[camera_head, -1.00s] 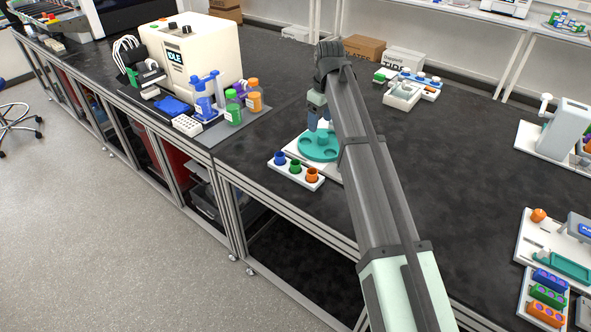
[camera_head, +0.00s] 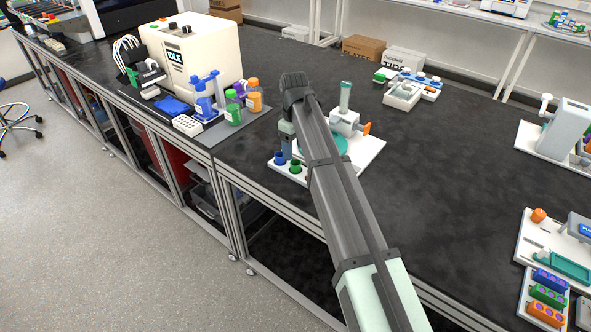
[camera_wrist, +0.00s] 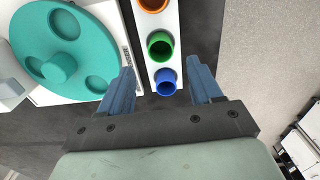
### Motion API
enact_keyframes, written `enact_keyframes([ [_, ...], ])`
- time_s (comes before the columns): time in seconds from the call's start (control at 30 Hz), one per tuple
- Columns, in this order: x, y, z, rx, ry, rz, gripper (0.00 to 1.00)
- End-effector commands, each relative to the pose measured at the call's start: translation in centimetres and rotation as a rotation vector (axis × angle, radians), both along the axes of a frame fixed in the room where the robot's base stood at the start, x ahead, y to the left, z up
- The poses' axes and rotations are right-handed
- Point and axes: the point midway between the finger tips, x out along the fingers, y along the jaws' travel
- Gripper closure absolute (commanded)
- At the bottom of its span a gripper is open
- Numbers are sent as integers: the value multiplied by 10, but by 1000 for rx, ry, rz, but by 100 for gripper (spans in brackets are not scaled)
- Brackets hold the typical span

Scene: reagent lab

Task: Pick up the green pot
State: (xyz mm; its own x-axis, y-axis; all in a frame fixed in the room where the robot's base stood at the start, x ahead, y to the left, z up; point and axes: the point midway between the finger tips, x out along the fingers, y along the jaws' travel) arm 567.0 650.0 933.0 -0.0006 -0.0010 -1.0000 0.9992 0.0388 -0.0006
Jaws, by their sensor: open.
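The green pot (camera_head: 295,167) stands in the middle of a white rack (camera_head: 283,169), between the blue pot (camera_head: 279,158) and the orange pot, which my arm mostly hides in the head view. In the wrist view the green pot (camera_wrist: 160,46) shows its open top just beyond the fingertips, with the blue pot (camera_wrist: 166,80) nearer and the orange pot (camera_wrist: 153,4) at the top edge. My gripper (camera_wrist: 163,78) is open and empty. Its blue fingers appear on either side of the blue pot in the picture; their height above the rack is hard to tell.
A teal disc with round recesses (camera_wrist: 65,48) lies close beside the left finger, on a white base. In the head view a white device (camera_head: 345,122) with a teal column stands behind it. Bottles (camera_head: 233,108) stand to the left. The bench edge is close in front.

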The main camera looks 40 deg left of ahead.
Motion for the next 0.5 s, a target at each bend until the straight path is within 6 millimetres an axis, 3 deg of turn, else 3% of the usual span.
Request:
enact_keyframes([
  [0.27, -1, -2, -16, 0, 0, 0, 36],
  [0.5, -2, -6, -46, 0, 0, 0, 36],
])
